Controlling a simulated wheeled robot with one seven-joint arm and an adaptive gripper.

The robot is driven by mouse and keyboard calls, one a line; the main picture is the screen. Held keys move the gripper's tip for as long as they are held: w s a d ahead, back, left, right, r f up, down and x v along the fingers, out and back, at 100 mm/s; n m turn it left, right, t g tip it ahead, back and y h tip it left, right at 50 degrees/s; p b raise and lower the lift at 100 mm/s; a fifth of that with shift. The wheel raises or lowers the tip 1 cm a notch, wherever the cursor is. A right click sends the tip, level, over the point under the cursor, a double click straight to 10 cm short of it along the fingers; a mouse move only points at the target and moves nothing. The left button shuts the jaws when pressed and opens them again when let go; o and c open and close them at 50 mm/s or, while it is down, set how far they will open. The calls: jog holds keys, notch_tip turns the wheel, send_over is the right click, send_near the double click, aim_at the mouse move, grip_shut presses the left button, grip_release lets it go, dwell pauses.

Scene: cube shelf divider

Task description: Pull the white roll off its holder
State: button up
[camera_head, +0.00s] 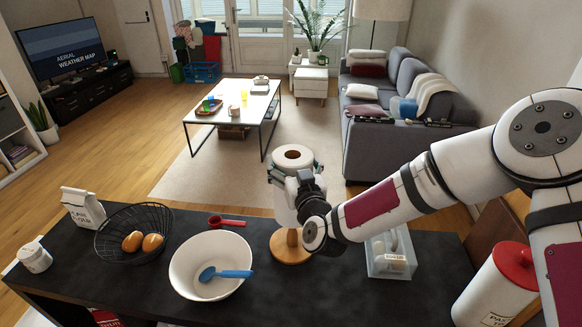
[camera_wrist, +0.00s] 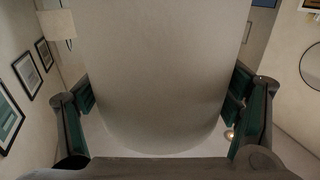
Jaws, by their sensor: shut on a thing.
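The holder's round wooden base (camera_head: 290,250) rests on the counter below the roll. My wrist partly hides the roll's lower part. I cannot tell how much of the post is inside the roll.
A white bowl (camera_head: 184,265) with a blue spoon (camera_head: 228,273) stands left of the holder. A clear bin (camera_head: 403,266) stands to the right, and a red-lidded canister (camera_head: 490,290) further right.

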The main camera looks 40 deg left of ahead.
jog(key=shift+r+p, duration=1.15)
jog(key=shift+r, duration=1.55)
